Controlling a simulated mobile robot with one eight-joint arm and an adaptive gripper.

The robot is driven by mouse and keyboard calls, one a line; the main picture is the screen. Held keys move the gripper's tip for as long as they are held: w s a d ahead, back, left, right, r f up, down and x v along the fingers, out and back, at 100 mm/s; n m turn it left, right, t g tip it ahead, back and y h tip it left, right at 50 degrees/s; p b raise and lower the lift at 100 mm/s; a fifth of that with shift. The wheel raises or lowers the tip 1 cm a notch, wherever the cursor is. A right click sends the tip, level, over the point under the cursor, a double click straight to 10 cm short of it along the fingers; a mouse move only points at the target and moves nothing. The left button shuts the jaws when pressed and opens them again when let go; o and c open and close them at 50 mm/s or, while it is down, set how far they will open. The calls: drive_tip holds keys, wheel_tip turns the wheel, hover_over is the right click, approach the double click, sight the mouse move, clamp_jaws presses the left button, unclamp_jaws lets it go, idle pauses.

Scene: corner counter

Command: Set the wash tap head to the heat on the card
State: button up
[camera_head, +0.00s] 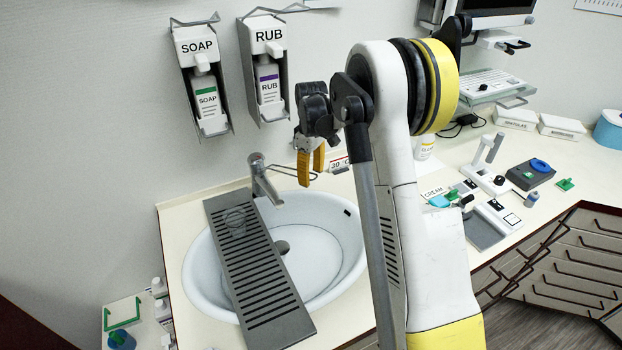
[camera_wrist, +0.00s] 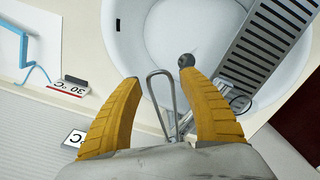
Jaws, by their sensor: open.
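The chrome wash tap (camera_head: 264,182) stands at the back of the basin, its spout over the bowl. A thin loop lever reaches right from its head. In the wrist view the loop lever (camera_wrist: 153,88) lies between the yellow fingers of my gripper (camera_wrist: 160,78), with no clear contact. My gripper (camera_head: 311,176) is open, right of the tap in the head view. The card (camera_head: 338,162) is partly behind my arm and reads 30 °C. It also shows in the wrist view (camera_wrist: 75,89), upside down. The tap body is mostly hidden there by the right finger.
A grey slotted board (camera_head: 258,270) lies across the white basin (camera_head: 335,245). Soap (camera_head: 206,97) and rub (camera_head: 268,85) dispensers hang on the wall behind. Small devices crowd the right counter.

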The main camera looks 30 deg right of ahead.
drive_tip(key=shift+f, duration=0.75)
clamp_jaws()
